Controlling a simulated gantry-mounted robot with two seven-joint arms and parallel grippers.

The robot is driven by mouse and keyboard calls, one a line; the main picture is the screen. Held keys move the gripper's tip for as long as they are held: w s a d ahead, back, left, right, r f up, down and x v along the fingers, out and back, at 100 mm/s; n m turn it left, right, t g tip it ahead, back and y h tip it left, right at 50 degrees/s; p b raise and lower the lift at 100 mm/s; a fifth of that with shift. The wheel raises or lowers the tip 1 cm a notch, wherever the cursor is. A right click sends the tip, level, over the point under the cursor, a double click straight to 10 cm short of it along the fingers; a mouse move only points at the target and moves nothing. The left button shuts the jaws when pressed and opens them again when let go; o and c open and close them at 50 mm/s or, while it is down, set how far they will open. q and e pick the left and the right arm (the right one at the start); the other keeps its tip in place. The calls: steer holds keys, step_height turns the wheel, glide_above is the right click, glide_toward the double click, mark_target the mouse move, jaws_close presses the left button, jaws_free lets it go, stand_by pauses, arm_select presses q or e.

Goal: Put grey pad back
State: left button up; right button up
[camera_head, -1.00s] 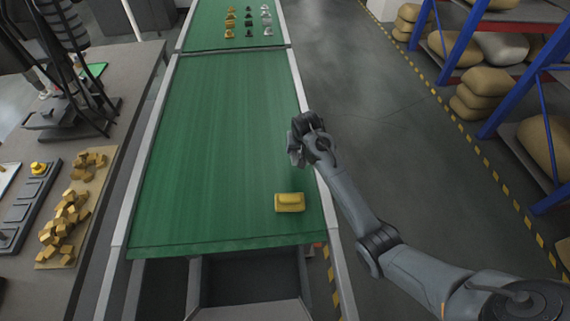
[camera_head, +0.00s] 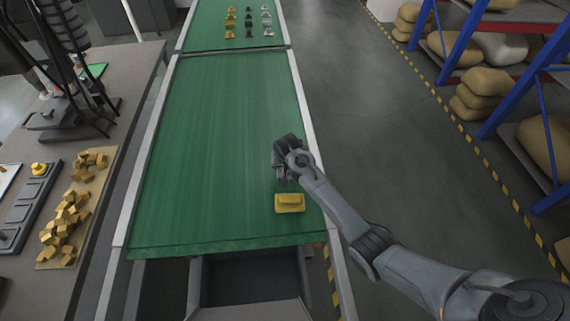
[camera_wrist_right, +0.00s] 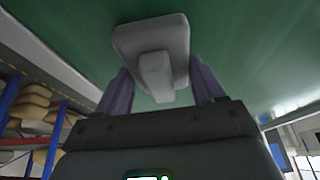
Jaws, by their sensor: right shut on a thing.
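My right gripper (camera_head: 281,178) is over the right side of the green conveyor belt (camera_head: 215,130), just behind the yellow pad (camera_head: 290,203). In the right wrist view the gripper (camera_wrist_right: 160,88) is shut on the grey pad (camera_wrist_right: 152,38), a rounded block with a raised grip, between its two fingers. In the head view the grey pad is mostly hidden by the gripper. I cannot tell how far it is above the belt. The yellow pad lies on the belt near its front right corner. My left gripper is not in view.
Several small gold, black and silver pieces (camera_head: 249,22) stand in rows at the belt's far end. Gold blocks on a tan board (camera_head: 75,215) and a dark slotted tray (camera_head: 32,195) lie on the left bench. The belt's middle is clear. Shelves with sacks (camera_head: 485,85) stand right.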

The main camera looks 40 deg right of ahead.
steer(key=shift+f, duration=0.1)
steer(key=o, duration=1.2)
